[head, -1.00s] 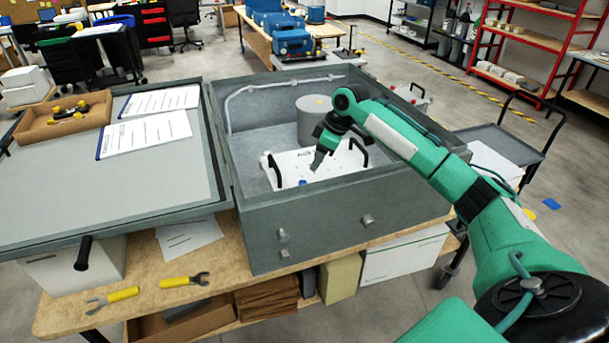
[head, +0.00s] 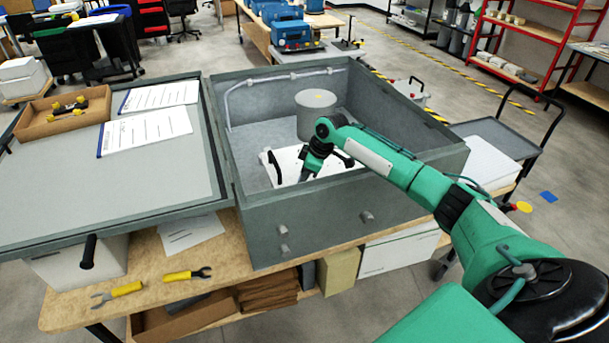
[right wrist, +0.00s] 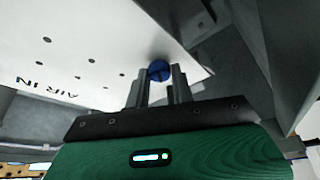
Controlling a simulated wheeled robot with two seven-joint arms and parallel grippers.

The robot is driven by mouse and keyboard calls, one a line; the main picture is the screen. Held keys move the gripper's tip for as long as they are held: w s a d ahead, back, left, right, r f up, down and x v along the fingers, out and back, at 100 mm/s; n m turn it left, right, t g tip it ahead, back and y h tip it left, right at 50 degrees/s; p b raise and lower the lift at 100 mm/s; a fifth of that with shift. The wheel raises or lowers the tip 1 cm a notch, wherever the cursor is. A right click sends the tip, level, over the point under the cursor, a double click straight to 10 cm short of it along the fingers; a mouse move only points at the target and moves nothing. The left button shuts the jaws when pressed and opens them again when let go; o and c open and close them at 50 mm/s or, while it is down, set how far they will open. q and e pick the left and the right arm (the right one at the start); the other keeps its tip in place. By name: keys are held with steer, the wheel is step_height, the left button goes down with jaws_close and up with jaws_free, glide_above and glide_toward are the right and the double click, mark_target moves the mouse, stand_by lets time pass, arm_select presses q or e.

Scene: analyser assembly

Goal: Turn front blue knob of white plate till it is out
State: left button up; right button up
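The white plate (head: 289,162) lies inside the grey open case and has black handles. In the right wrist view the plate (right wrist: 95,60) shows small holes and the letters "AIR IN". The front blue knob (right wrist: 159,70) sits near the plate's edge. My right gripper (right wrist: 160,88) has its two fingers on either side of the knob at the tips, with a narrow gap that the knob about fills. Whether the fingers press on it cannot be told. In the head view my right gripper (head: 305,177) is down at the plate's front and hides the knob. My left gripper is out of view.
The case's front wall (head: 330,217) rises close in front of my right gripper. A grey cylinder (head: 316,118) stands behind the plate. The case lid (head: 150,190) lies open at left with papers and a cardboard tray (head: 55,118).

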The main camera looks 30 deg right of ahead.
jaws_close()
steer(key=n+g, duration=0.1)
steer(key=n, duration=0.1)
steer(key=shift+w+n+y+b, duration=0.15)
steer(key=shift+n+y+b, duration=0.15)
steer(key=shift+n+y, duration=0.1)
steer(key=shift+n+g+b, duration=0.6)
steer(key=shift+n, duration=1.1)
steer(key=o, duration=0.6)
jaws_free()
